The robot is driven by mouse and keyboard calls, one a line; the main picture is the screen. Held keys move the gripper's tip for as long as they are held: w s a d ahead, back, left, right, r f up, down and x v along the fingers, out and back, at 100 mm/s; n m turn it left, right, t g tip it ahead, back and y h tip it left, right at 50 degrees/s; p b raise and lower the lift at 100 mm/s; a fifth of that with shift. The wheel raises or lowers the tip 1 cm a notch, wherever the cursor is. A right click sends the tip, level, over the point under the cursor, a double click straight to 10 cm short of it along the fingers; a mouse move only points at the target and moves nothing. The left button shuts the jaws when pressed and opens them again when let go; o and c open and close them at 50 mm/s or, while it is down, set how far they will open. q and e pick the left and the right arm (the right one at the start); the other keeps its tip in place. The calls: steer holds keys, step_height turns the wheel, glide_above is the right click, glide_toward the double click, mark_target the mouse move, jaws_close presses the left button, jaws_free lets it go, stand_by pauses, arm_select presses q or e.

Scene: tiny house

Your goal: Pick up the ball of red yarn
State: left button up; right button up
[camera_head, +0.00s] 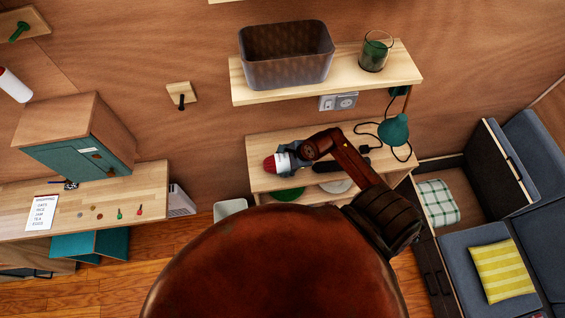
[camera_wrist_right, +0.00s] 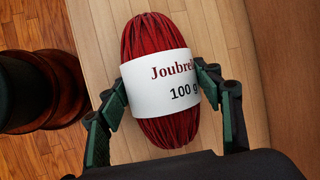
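The ball of red yarn (camera_wrist_right: 158,120) is an oblong skein with a white label band reading "Joubrel" and "100 g". In the head view the yarn (camera_head: 271,164) shows red and white at the left part of the lower wooden shelf. My right gripper (camera_wrist_right: 162,84) has one finger on each side of the yarn, both against the edges of the label band. The right gripper also shows in the head view (camera_head: 281,161), reaching in from the right. Whether the yarn touches the shelf is hard to tell. My left gripper is out of view.
An upper shelf (camera_head: 400,72) with a brown basket (camera_head: 287,58) and a green glass (camera_head: 375,52) is behind. A pale bin (camera_head: 229,207) stands below left.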

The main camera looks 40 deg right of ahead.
steer(key=c, duration=0.3)
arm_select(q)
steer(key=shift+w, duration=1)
arm_select(e)
steer(key=c, duration=0.5)
